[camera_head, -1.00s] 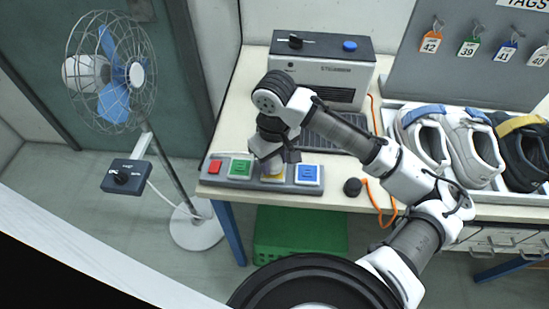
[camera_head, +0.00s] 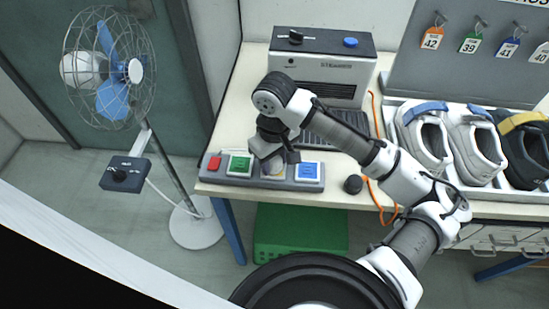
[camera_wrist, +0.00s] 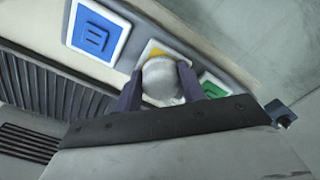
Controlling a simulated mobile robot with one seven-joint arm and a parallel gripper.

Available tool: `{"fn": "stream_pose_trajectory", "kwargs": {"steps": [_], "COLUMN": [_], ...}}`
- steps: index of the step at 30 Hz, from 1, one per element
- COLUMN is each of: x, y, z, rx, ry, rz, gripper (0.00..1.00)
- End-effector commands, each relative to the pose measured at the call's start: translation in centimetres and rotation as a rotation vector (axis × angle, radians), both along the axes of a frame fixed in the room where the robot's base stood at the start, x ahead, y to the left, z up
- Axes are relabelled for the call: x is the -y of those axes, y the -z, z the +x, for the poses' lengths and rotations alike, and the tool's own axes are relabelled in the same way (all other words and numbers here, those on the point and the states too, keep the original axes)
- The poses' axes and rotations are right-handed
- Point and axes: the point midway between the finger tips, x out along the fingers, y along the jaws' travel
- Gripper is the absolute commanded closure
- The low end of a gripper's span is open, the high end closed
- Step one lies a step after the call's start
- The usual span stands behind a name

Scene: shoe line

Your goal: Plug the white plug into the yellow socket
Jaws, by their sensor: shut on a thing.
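The yellow socket (camera_wrist: 152,50) is in the grey power strip (camera_head: 195,177) at the front left of the table, between the green socket (camera_head: 239,165) and the blue socket (camera_head: 308,171). My gripper (camera_head: 274,163) is over the yellow socket, fingers pointing down. In the wrist view my gripper (camera_wrist: 160,88) is shut on the white plug (camera_wrist: 161,80), a round pale body between the two dark fingers. The plug is right at the yellow socket and covers most of it. The plug's prongs are hidden, so I cannot tell whether they are in.
A red switch (camera_head: 215,163) is at the strip's left end. The steamer (camera_head: 322,68) stands behind my arm. A black round plug (camera_head: 353,184) with an orange cord lies to the right. Shoes (camera_head: 425,140) stand in a tray at the right. A fan (camera_head: 110,70) stands left of the table.

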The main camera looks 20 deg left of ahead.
Motion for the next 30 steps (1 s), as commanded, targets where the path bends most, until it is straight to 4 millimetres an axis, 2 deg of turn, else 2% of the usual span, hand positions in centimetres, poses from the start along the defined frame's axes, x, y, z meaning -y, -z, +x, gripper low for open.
{"fn": "stream_pose_trajectory", "kwargs": {"steps": [5, 6, 12, 23, 26, 30], "x": [0.0, 0.0, 0.0, 0.0, 0.0, -0.1], "y": [0.0, 0.0, 0.0, -0.6, -1.9, -4.9], "z": [0.0, 0.0, 0.0, 0.0, 0.1, 0.1], "rx": [0.0, 0.0, 0.0, 0.0, 0.002, 0.004], "ry": [0.0, 0.0, 0.0, 0.0, -0.001, -0.001], "rz": [-0.001, -0.001, -0.001, 0.0, 0.0, 0.0], "gripper": [0.96, 0.59, 0.35, 0.35, 0.35, 0.35]}}
